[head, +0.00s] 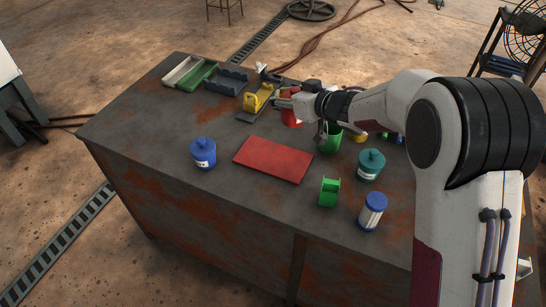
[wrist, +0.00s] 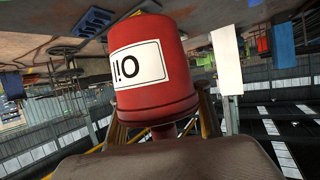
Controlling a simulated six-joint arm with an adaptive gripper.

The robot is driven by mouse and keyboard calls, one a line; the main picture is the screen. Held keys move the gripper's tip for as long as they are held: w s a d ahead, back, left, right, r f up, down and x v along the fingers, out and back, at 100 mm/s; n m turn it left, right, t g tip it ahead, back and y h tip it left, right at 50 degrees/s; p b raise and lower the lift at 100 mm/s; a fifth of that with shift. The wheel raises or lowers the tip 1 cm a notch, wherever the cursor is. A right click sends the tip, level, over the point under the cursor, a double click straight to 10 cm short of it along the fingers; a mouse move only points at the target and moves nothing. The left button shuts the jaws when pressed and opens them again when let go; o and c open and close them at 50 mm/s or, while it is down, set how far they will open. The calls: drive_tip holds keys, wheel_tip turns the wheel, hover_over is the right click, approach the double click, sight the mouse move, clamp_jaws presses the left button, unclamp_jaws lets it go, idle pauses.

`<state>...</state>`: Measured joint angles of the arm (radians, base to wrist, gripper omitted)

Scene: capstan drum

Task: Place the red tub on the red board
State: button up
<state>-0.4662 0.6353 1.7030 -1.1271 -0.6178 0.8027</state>
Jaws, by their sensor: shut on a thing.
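The red tub (wrist: 153,88) fills the middle of the wrist view, with a white label on its side. In the head view the red tub (head: 291,118) shows partly behind my gripper (head: 288,104), which is shut on it. My gripper is above the far side of the table, beyond the red board. The red board (head: 273,160) is a flat rectangle lying on the table, with nothing on it. I cannot tell how far the tub is above the table.
A blue jar (head: 203,154) stands left of the board. A green tub (head: 329,140), a teal jar (head: 371,165), a green holder (head: 329,192) and a blue-lidded jar (head: 372,211) stand right of it. A yellow tool (head: 257,98) and trays (head: 190,75) lie farther back. The table's left front is clear.

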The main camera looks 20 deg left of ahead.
drive_tip(key=n+g, duration=0.1)
hover_over(262, 148)
drive_tip(key=shift+f, duration=2.55)
drive_tip(key=shift+f, duration=3.1)
drive_tip(key=shift+f, duration=1.85)
drive_tip(key=shift+f, duration=0.15)
